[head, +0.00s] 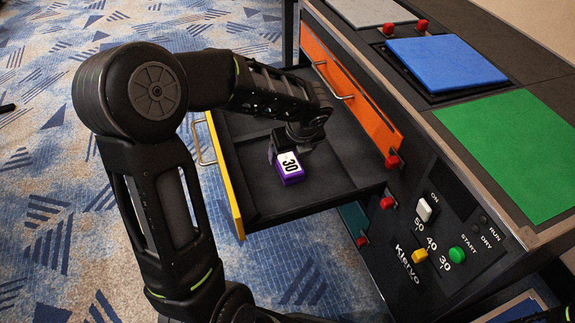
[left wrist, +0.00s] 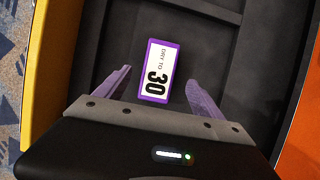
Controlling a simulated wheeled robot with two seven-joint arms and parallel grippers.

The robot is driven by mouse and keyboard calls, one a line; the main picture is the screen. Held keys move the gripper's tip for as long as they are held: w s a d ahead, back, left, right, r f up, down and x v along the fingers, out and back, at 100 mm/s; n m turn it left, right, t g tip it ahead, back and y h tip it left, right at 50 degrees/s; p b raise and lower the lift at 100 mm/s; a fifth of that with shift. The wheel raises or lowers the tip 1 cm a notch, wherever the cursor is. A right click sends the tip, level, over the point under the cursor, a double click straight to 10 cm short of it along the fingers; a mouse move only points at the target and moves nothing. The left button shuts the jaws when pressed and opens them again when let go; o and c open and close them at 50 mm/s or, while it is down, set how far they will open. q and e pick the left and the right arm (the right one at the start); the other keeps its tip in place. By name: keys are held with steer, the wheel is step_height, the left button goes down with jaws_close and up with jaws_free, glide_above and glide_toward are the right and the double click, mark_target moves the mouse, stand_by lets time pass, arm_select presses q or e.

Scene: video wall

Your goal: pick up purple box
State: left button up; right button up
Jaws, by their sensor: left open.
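The purple box (head: 289,168) lies in the open yellow-fronted drawer (head: 230,185). It has a white label with "30" on it. In the left wrist view the box (left wrist: 157,72) lies just ahead of my left gripper (left wrist: 157,85), roughly midway between its two spread purple fingers, with a gap on both sides. In the head view my left gripper (head: 283,148) is above and behind the box, and its wrist hides part of the drawer floor. It is open and holds nothing. My right gripper does not show.
The console to the right has an orange drawer front (head: 345,85) with a handle, red knobs, a blue panel (head: 447,62), a green panel (head: 505,150) and buttons. The drawer's walls surround the box. The dark drawer floor around it looks clear.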

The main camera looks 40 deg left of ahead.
mark_target(288, 161)
arm_select(q)
steer(key=shift+w+a+f, duration=0.1)
steer(key=shift+f, duration=0.25)
steer(key=b+x, duration=0.2)
steer(key=x, duration=0.2)
steer(key=shift+f+b, duration=0.4)
steer(key=shift+f, duration=0.05)
steer(key=shift+a+f, duration=0.1)
steer(key=shift+a, duration=0.1)
steer(key=shift+f, duration=0.1)
steer(key=shift+c, duration=0.2)
steer(key=c, duration=1.6)
